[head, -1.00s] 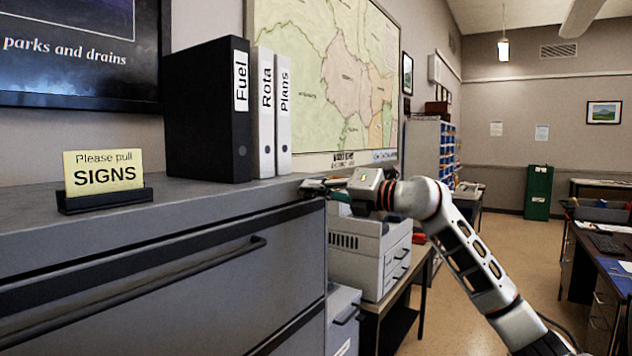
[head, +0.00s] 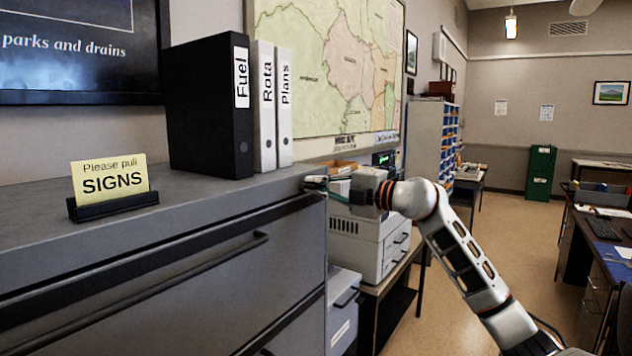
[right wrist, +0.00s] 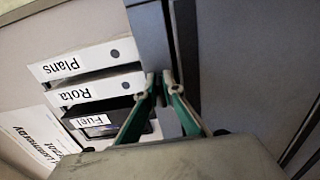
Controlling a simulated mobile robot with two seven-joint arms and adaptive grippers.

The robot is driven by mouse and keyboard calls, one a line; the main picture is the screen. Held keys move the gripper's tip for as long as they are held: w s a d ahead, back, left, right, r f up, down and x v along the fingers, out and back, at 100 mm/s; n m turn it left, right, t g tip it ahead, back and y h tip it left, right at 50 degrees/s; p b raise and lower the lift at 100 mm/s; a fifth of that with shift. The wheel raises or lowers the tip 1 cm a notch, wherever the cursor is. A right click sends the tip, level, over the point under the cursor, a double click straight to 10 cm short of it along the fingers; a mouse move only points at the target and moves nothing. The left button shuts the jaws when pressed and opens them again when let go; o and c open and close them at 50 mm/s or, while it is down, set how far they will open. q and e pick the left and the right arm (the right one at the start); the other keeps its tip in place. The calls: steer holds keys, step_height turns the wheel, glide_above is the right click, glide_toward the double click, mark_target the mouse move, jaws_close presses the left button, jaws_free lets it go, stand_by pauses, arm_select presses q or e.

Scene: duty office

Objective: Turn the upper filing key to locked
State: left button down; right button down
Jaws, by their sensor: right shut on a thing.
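The grey filing cabinet (head: 120,282) fills the lower left of the head view, with a dark bar handle on its upper drawer. My right gripper (head: 312,183) is at the cabinet's top right front corner, its arm coming in from the right. In the right wrist view its green fingers (right wrist: 167,82) close together against the dark top edge band of the cabinet (right wrist: 240,60). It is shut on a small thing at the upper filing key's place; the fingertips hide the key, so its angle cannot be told. My left gripper is out of view.
The Fuel (head: 205,115), Rota (head: 264,110) and Plans (head: 284,110) binders and a yellow SIGNS card (head: 110,182) stand on the cabinet top. A pale grey machine (head: 358,240) sits on a low table just right of the cabinet. Open floor (head: 480,255) lies beyond.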

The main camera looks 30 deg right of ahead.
stand_by(0.5)
steer(key=c, duration=2.2)
jaws_free()
steer(key=shift+d, duration=0.1)
steer(key=shift+s, duration=0.1)
steer(key=v, duration=1.2)
steer(key=shift+f, duration=0.1)
